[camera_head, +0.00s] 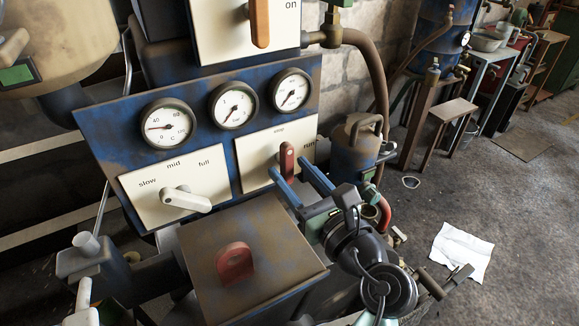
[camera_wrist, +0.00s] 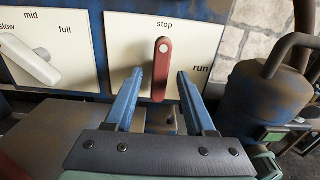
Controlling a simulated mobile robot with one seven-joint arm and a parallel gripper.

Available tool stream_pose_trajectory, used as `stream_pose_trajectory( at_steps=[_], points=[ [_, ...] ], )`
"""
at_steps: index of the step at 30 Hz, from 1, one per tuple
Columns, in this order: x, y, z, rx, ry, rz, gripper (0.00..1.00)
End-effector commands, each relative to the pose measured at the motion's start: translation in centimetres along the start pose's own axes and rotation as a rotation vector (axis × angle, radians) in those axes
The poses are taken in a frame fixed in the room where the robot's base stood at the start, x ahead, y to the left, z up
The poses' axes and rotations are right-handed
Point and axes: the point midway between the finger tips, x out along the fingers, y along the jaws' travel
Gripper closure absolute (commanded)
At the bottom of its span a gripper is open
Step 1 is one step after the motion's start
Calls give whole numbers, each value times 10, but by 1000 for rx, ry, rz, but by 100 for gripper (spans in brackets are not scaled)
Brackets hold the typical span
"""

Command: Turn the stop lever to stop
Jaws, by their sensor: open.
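The red stop lever (camera_head: 287,158) is on a cream plate (camera_head: 256,176) marked "stop" at the top and "run" at the right. In the wrist view the lever (camera_wrist: 161,72) stands nearly upright, with its pale-dotted upper end just below the word "stop". My gripper (camera_head: 288,166) is open in front of the plate. In the wrist view its two blue fingers (camera_wrist: 160,73) are on either side of the lever, with a visible gap on each side. I cannot tell how deep the fingertips reach along the lever.
A second cream plate (camera_head: 150,188) with a white lever (camera_head: 187,199) marked slow, mid and full is to the left. Three gauges (camera_head: 233,107) are above. A blue canister (camera_head: 357,142) stands close on the right. A box with a red handle (camera_head: 235,263) is below.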

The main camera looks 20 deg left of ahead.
Motion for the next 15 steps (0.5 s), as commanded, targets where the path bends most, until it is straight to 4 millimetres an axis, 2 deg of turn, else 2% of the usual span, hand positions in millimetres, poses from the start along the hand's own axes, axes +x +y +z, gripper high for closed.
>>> stream_pose_trajectory(
  at_steps=[9, 15],
  points=[
    [-71, -1, -1, 0, 0, -6, 45],
    [-102, 0, -1, -1, 1, -3, 45]
  ],
)
